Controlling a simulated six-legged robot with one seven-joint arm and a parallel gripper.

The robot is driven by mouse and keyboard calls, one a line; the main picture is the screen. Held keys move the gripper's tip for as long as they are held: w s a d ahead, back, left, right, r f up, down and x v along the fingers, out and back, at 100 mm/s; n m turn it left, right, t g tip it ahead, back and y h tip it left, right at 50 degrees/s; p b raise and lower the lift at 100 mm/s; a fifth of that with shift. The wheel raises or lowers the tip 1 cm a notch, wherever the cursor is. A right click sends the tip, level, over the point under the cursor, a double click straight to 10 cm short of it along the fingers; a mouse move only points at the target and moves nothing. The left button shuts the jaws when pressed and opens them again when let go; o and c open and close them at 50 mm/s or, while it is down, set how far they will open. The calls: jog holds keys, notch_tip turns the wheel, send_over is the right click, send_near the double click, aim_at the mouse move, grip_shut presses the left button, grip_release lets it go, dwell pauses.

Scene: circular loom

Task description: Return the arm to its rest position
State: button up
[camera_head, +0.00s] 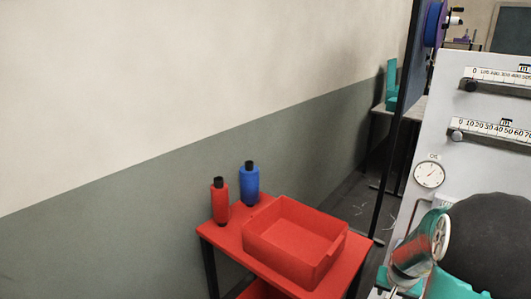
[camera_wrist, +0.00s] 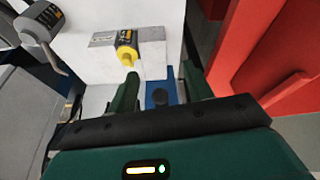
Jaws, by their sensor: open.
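My gripper (camera_wrist: 160,74) shows in the wrist view, with its two dark green fingers apart. A blue part with a dark round knob (camera_wrist: 160,97) shows in the gap between the fingers; I cannot tell how far beyond them it is. No held object is visible. In the head view, parts of my arm fill the lower right corner, and my fingers cannot be made out there.
A red table (camera_head: 228,236) carries a red open bin (camera_head: 320,275), a red spool (camera_head: 220,202) and a blue spool (camera_head: 249,184). The white gauge panel (camera_head: 455,105) stands at right.

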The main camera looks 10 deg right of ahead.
jog(key=s+a+r+n+t, duration=0.1)
jog(key=a+r+n, duration=0.2)
jog(key=a+r, duration=1.15)
jog(key=s+a+r+n+t+y, duration=0.1)
jog(key=s+a+r+n, duration=0.3)
jog(key=s+a+r, duration=0.4)
jog(key=s+a+y, duration=0.1)
jog(key=s+a, duration=0.2)
jog(key=a, duration=0.3)
jog(key=shift+s+a+n+t+y, duration=0.3)
jog(key=shift+s+y, duration=0.1)
